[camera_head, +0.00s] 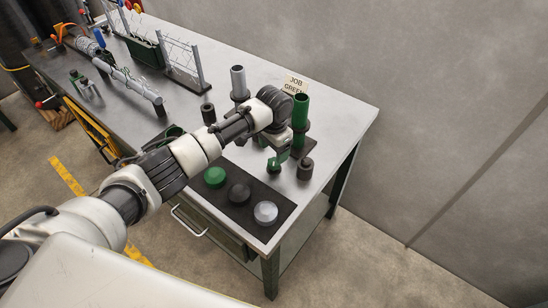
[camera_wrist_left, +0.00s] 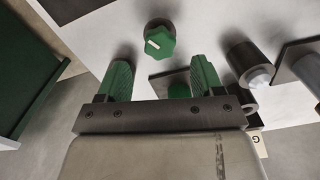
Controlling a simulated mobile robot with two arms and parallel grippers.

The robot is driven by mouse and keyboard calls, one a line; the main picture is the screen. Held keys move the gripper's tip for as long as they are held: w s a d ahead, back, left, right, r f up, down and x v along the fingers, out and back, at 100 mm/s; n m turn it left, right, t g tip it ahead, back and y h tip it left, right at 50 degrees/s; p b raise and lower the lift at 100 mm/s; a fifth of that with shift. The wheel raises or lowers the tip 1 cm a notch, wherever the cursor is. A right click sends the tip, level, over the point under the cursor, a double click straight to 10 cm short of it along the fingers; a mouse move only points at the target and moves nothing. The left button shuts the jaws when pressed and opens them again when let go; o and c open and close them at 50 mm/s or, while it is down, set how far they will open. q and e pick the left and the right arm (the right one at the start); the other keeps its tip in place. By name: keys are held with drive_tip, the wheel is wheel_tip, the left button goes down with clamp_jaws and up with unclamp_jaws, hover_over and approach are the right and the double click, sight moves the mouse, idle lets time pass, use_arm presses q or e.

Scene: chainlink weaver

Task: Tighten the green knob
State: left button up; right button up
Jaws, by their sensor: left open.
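In the left wrist view a green scalloped knob (camera_wrist_left: 160,42) with a white mark lies ahead of my left gripper (camera_wrist_left: 158,66), in line with the gap between its green fingers. The fingers are apart and nothing shows between their tips; I see no contact with the knob. In the head view my left gripper (camera_head: 278,160) hangs low over the table, beside a green post (camera_head: 301,110). I cannot pick out the scalloped knob there; the arm may hide it. A round green piece (camera_head: 215,177) lies on a black mat (camera_head: 279,224). My right gripper is not in view.
A black piece (camera_head: 239,193) and a grey piece (camera_head: 265,212) share the mat. A dark cylinder (camera_head: 305,169) and a grey post (camera_head: 238,80) stand near the gripper. A "JOB GREEN" label (camera_head: 295,84) lies behind. Wire racks (camera_head: 181,64) stand at the back left.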

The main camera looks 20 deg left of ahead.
sight(274, 161)
use_arm(q)
wheel_tip(274, 161, up, 6)
drive_tip(key=shift+f+b, duration=0.1)
drive_tip(key=shift+b, duration=0.25)
drive_tip(key=shift+f, duration=0.1)
